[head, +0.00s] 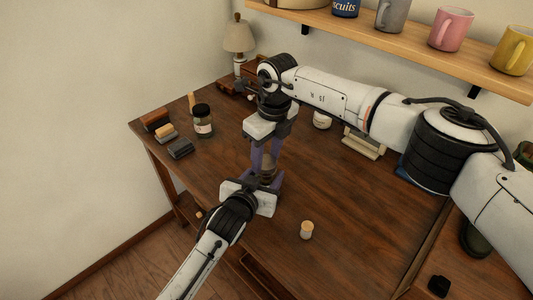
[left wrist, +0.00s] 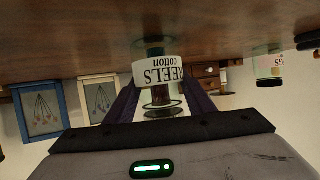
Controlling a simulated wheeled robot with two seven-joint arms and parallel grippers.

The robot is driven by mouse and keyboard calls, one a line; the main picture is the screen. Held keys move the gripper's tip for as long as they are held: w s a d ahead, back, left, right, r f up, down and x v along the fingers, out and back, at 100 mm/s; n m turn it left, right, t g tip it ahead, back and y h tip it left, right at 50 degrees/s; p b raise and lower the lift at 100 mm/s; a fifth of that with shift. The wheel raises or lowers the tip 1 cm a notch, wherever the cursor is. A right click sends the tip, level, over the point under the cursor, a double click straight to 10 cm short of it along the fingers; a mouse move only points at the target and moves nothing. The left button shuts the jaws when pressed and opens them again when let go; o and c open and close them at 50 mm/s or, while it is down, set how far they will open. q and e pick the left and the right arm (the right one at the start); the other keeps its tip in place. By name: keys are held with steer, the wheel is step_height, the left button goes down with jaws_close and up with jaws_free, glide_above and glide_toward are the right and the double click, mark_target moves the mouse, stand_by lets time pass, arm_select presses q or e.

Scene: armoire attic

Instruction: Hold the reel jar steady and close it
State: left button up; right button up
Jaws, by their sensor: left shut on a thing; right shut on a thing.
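The reel jar (head: 267,174) stands on the wooden table (head: 340,205), mostly covered by my grippers in the head view. In the left wrist view the image is upside down and the jar's white "REELS cotton" label (left wrist: 160,72) shows clearly. My left gripper (head: 268,183) is shut around the jar, with a purple finger on either side. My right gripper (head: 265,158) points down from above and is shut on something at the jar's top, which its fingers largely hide. I cannot tell whether the lid is seated.
A small tan-topped cylinder (head: 306,231) stands in front of the jar. A black-lidded jar (head: 203,121) and small blocks (head: 163,130) are at the left. A lamp (head: 239,38) is at the back, mugs (head: 451,28) on the shelf. The table's front middle is mostly clear.

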steer(key=shift+f, duration=0.2)
arm_select(q)
jaws_close()
arm_select(e)
steer(key=m, duration=0.5)
steer(key=shift+a+m+h, duration=0.1)
steer(key=shift+m+h, duration=0.2)
steer(key=shift+m, duration=0.1)
steer(key=m, duration=0.4)
steer(key=m+h, duration=0.1)
steer(key=m, duration=0.3)
steer(key=shift+a+m, duration=0.15)
steer(key=shift+m, duration=0.25)
steer(key=m, duration=0.6)
steer(key=shift+h, duration=0.3)
steer(key=o, duration=1)
